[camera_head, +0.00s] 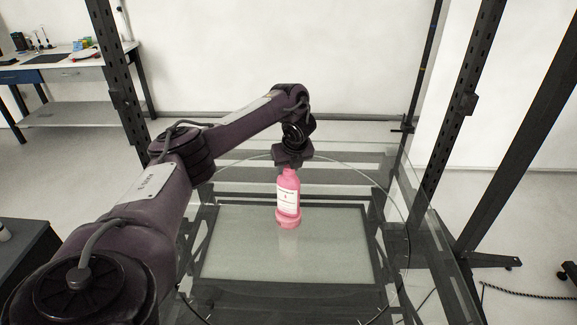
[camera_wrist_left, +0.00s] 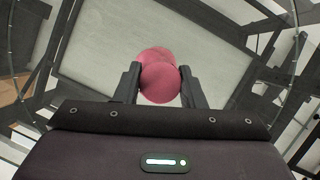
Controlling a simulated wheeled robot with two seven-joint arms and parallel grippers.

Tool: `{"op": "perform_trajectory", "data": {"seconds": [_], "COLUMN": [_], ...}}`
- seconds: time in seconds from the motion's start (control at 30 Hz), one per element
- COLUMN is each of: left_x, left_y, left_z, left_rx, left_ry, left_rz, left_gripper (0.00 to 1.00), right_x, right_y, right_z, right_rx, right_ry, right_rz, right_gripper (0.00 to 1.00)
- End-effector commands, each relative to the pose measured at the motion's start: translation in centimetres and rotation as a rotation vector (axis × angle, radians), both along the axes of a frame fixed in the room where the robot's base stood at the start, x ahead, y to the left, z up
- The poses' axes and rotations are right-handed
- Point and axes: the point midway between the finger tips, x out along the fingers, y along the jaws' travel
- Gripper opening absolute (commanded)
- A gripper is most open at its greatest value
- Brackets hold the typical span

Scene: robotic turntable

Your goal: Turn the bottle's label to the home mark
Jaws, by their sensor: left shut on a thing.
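The pink bottle (camera_head: 288,199) stands upright on the round glass turntable (camera_head: 345,178), a little left of the middle of the head view. Its white label (camera_head: 287,198) faces the head camera. My left gripper (camera_head: 291,164) comes down from above and is shut on the top of the bottle. In the left wrist view the two fingers of the left gripper (camera_wrist_left: 159,88) press on either side of the pink cap (camera_wrist_left: 160,82). I cannot make out a home mark in either view. My right gripper is not in view.
A dark metal frame with uprights (camera_head: 467,105) surrounds the glass table. A workbench (camera_head: 65,65) with small items stands at the back left. A dark cabinet (camera_head: 28,258) is at the lower left. The glass around the bottle is clear.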

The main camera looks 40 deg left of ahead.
Motion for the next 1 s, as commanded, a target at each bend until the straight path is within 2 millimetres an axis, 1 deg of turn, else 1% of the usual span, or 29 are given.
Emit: {"op": "perform_trajectory", "data": {"seconds": [0.03,0.2,0.5,0.57,0.7,0.73,0.8,1.0], "left_x": [0.0,0.0,0.0,0.0,-0.4,-0.5,-0.6,-1.1], "left_y": [0.0,0.0,-0.1,-0.2,-0.9,-1.0,-1.4,-2.2], "left_z": [0.1,0.0,0.2,0.6,2.7,3.6,4.8,6.8], "left_rx": [0.0,0.0,0.0,-0.001,0.001,0.002,0.003,0.002], "left_ry": [-0.001,-0.001,0.001,-0.001,-0.004,-0.003,-0.003,-0.002], "left_rz": [0.0,0.0,-0.002,-0.003,-0.002,-0.004,-0.004,-0.003], "left_gripper": [0.4,0.62,0.62,0.62,0.62,0.62,0.62,0.62], "right_x": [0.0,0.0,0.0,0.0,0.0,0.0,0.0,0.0], "right_y": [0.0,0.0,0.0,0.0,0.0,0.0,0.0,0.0], "right_z": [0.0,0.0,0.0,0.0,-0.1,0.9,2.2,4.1], "right_rx": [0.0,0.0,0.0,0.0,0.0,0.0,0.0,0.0], "right_ry": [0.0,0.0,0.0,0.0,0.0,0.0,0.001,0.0], "right_rz": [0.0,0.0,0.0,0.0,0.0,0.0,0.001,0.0], "right_gripper": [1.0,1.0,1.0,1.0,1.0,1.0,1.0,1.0]}}
